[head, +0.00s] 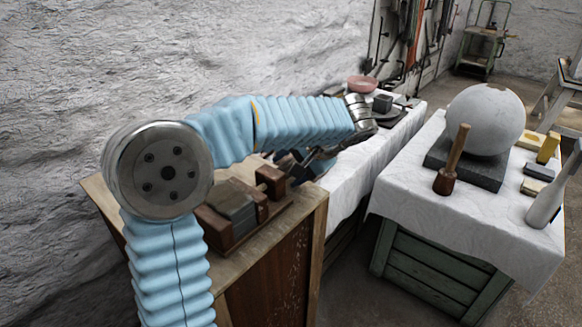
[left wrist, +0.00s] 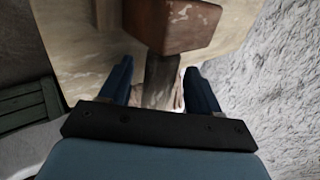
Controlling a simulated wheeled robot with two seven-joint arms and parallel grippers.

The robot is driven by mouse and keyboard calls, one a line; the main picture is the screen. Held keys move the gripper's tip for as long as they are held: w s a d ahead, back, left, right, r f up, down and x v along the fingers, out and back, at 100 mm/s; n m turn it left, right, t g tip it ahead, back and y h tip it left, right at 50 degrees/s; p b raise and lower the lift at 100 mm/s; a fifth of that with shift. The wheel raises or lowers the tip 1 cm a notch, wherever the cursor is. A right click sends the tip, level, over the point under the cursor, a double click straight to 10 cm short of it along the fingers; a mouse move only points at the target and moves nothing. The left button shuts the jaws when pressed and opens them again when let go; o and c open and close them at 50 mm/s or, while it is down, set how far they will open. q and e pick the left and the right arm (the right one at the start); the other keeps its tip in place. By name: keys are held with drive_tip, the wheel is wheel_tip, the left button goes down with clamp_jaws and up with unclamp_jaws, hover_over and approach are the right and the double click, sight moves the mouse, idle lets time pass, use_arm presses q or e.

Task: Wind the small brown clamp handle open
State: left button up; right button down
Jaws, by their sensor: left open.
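The brown wooden clamp (head: 222,227) sits on the wooden bench at the left, with a grey block (head: 232,203) between its jaws. Its brown end block (head: 270,178) also fills the top of the left wrist view (left wrist: 172,26). A small dark brown handle (left wrist: 161,80) sticks out from that block towards my wrist. My left gripper (head: 293,165) is at the clamp's right end. In the left wrist view my left gripper (left wrist: 158,80) is open, its blue fingers on either side of the handle with gaps showing. My right gripper is in neither view.
The bench top (head: 170,255) ends close to the clamp. A white-clothed table (head: 345,170) stands behind, with a pink bowl (head: 362,84). Another clothed table at the right bears a large plaster sphere (head: 487,118) and a wooden mallet (head: 451,165). A rough wall closes the left.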

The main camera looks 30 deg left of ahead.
use_arm(q)
drive_tip(key=p+v, duration=0.1)
drive_tip(key=v, duration=1.2)
drive_tip(key=shift+d+r, duration=0.3)
